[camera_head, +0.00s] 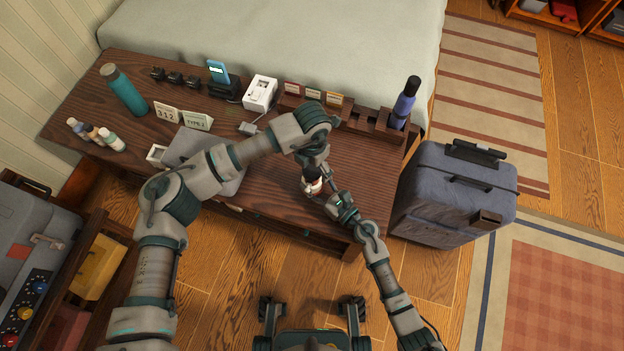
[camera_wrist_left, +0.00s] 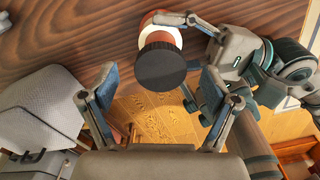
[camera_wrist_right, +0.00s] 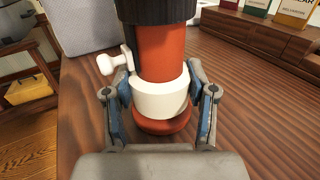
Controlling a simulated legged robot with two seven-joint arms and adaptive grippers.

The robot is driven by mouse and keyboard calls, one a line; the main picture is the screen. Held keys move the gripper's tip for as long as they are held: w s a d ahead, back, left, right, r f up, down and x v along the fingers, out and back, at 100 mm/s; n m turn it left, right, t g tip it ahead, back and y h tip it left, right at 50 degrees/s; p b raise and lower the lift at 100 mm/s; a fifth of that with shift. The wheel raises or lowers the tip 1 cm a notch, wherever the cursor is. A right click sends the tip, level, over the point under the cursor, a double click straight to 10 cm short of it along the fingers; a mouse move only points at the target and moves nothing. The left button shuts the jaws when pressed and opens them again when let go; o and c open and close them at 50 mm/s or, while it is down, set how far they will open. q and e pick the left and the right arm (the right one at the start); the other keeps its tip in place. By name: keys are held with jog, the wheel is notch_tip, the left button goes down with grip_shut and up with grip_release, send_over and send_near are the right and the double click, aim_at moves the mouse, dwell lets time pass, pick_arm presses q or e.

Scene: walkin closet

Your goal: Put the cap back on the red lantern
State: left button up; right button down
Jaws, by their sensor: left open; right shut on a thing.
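The red lantern (camera_wrist_right: 160,52) has a white band with a small white knob and stands upright on the dark wooden desk. It shows small in the head view (camera_head: 312,187), partly covered by my arms. A ribbed black cap (camera_wrist_left: 161,67) sits on its top end; I cannot tell whether it is fully seated. The cap also tops the right wrist view (camera_wrist_right: 156,10), cut off by the edge. My right gripper (camera_wrist_right: 158,98) is shut on the white band. My left gripper (camera_wrist_left: 160,80) is open, its fingers apart on either side of the cap, not touching it.
The desk (camera_head: 345,150) holds a teal bottle (camera_head: 124,90), small bottles (camera_head: 97,134), a grey case (camera_head: 205,160), a white box (camera_head: 261,92) and a blue-purple bottle (camera_head: 404,104) in a holder. A suitcase (camera_head: 452,200) stands beside the desk's right end. The lantern is near the front edge.

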pick_arm(q)
notch_tip(320, 180, up, 11)
dwell(0.3)
jog(key=shift+w, duration=0.1)
pick_arm(e)
jog(key=shift+c, duration=1.3)
grip_release()
jog(key=v, duration=1.2)
